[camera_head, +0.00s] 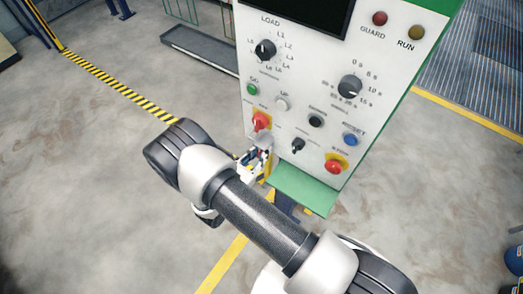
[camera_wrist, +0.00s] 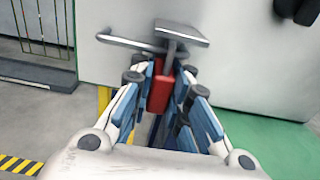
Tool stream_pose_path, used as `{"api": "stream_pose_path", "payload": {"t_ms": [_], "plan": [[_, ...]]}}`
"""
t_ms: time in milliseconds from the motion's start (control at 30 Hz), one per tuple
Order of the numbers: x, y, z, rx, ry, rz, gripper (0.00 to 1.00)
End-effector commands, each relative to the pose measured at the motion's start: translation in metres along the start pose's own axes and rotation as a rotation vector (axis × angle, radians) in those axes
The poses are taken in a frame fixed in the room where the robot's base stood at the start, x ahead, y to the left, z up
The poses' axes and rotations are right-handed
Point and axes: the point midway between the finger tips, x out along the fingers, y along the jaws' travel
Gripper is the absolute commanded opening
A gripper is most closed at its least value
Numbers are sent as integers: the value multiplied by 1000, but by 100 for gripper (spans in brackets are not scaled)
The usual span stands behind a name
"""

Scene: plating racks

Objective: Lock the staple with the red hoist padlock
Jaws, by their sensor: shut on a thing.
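My gripper (camera_wrist: 164,88) is shut on the red padlock (camera_wrist: 160,98), whose red body shows between the blue finger pads in the wrist view. A grey curved bar (camera_wrist: 128,42) reaches left from just above the red body. A flat grey plate (camera_wrist: 183,34) stands out above it, in front of the white panel. I cannot tell which of these grey parts is the shackle and which the staple, nor whether they are linked.
The white control panel (camera_head: 318,62) carries several knobs, buttons and a red stop button (camera_head: 335,166). A green ledge (camera_head: 303,188) juts out below it, right of my gripper. A black rotary handle (camera_head: 298,145) sits nearby. The floor left of the panel is open.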

Motion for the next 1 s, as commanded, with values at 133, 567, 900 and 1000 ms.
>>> {"api": "stream_pose_path", "payload": {"t_ms": [133,567,900,1000], "plan": [[0,0,-3,0,0,0,0],[0,0,-3,0,1,0,28],[0,0,-3,0,1,0,40],[0,0,-4,0,2,0,40]]}}
